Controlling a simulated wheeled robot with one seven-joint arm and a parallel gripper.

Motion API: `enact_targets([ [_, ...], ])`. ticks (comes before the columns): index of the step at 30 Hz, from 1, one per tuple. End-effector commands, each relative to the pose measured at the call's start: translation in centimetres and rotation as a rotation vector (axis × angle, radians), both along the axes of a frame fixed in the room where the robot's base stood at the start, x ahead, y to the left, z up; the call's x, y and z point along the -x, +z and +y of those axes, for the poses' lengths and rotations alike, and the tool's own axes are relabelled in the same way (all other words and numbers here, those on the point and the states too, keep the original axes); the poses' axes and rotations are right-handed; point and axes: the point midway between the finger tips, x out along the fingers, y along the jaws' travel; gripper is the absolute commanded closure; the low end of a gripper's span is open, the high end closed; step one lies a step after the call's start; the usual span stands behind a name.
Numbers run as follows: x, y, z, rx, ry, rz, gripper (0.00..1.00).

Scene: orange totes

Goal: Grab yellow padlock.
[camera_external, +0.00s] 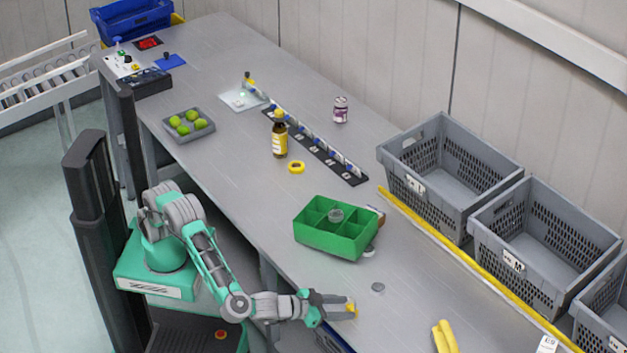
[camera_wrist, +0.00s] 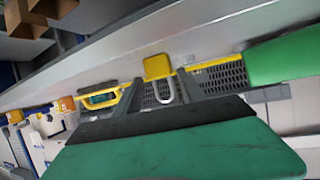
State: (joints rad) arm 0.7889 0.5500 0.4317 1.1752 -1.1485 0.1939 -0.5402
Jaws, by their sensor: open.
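The yellow padlock (camera_wrist: 158,67) shows in the wrist view with its silver shackle (camera_wrist: 164,92) toward my gripper. My gripper (camera_wrist: 160,88) is open, with its dark fingers on either side of the padlock. I cannot tell whether the fingers touch the padlock.
Yellow bananas (camera_external: 443,337) lie to the right. Grey crates (camera_external: 440,185) line the far side behind a yellow strip. The table around the disc is mostly clear.

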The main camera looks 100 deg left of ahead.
Motion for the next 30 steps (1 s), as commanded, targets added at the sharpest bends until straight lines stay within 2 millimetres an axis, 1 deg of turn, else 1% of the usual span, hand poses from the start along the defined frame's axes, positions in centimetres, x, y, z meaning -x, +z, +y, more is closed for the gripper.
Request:
enact_targets([
  [9, -4.2, -1.9, 2.6, -0.001, 0.002, 0.000, 0.53],
  [12, -4.9, -2.2, 3.0, -0.001, 0.001, 0.001, 0.53],
  [18, -4.9, -2.3, 2.9, -0.001, 0.000, 0.000, 0.53],
  [30, -4.9, -2.2, 2.9, -0.001, 0.000, 0.000, 0.86],
])
